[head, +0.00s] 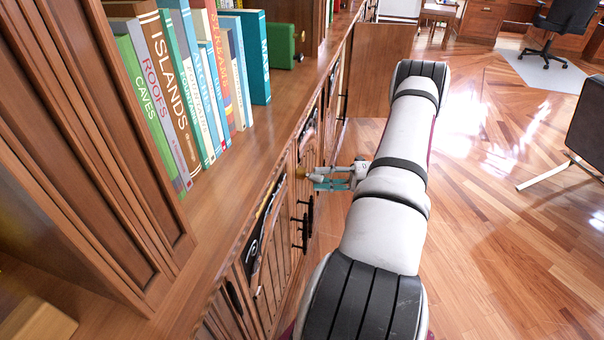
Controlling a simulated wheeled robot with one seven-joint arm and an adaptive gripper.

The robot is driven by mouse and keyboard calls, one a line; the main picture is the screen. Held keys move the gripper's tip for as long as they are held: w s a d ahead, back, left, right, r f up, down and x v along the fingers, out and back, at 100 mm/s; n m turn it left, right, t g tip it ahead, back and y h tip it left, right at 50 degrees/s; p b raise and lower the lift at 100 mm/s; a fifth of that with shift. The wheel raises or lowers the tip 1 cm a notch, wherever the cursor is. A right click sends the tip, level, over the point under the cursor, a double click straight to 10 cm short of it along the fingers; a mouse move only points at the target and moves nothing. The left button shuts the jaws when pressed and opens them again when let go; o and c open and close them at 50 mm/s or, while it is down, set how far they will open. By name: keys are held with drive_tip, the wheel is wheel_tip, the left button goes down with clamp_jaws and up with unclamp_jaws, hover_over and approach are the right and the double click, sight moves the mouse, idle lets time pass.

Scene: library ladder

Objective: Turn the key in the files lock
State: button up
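My gripper (312,178) is at the middle of the view, beside the front of the long wooden cabinet (222,185). Its grey and teal fingers point left at the cabinet face. A small brass-coloured piece (301,173) shows at the fingertips. I cannot tell whether it is the key or part of the lock, or whether the fingers touch or hold it. The view is too small and steep to tell whether the fingers are closed. No lock face is clearly visible, and the cabinet front is seen at a sharp angle.
Black handles (305,226) stick out from the cabinet front just below my gripper. Several upright books (190,75) and a green block-like object (281,46) stand on the cabinet top. Wooden floor (490,240) is clear to the right, with chairs (562,20) farther off.

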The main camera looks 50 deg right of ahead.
drive_tip(key=v, duration=1.1)
drive_tip(key=shift+s, duration=0.15)
